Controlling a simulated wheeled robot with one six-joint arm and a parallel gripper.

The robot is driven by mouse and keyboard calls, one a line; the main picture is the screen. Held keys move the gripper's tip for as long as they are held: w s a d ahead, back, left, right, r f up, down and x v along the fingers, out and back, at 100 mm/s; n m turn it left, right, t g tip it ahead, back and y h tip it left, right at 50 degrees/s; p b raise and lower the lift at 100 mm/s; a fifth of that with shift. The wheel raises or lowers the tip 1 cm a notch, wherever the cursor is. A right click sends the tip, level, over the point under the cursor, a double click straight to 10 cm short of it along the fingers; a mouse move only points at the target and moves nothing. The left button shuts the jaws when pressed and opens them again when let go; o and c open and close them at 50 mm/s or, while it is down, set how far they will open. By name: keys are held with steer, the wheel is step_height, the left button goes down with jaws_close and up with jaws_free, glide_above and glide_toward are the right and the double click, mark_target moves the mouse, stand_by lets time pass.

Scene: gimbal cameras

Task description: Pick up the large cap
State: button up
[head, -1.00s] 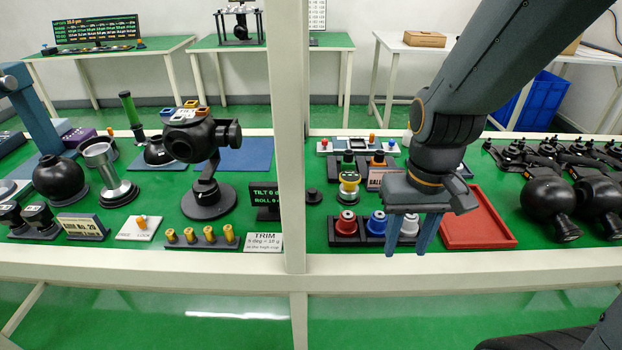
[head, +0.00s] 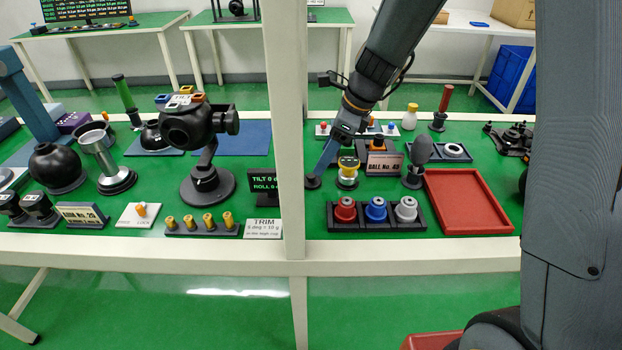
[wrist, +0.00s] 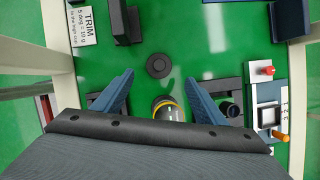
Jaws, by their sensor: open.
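A low, round black cap (head: 313,183) lies on the green tabletop just right of the white post in the head view. It also shows in the wrist view (wrist: 159,65), lying flat with a raised centre. I take it for the large cap; no label on it is readable. My gripper (head: 321,172) points down toward it from behind and to the right. In the wrist view my gripper (wrist: 160,80) is open and empty, its two blue fingers spread either side of the cap's line. The cap shows just ahead of the fingertips; whether they touch it cannot be told.
A yellow-banded cylinder (head: 348,172) stands close right of the cap. A black rack (head: 333,224) with red, blue and white pieces sits in front, and a red tray (head: 468,200) at right. The white post (head: 287,120) rises close at left.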

mark_target(314, 176)
steer(key=x, duration=0.7)
steer(key=shift+a+f, duration=0.2)
steer(key=shift+f, duration=0.15)
steer(key=c, duration=1.1)
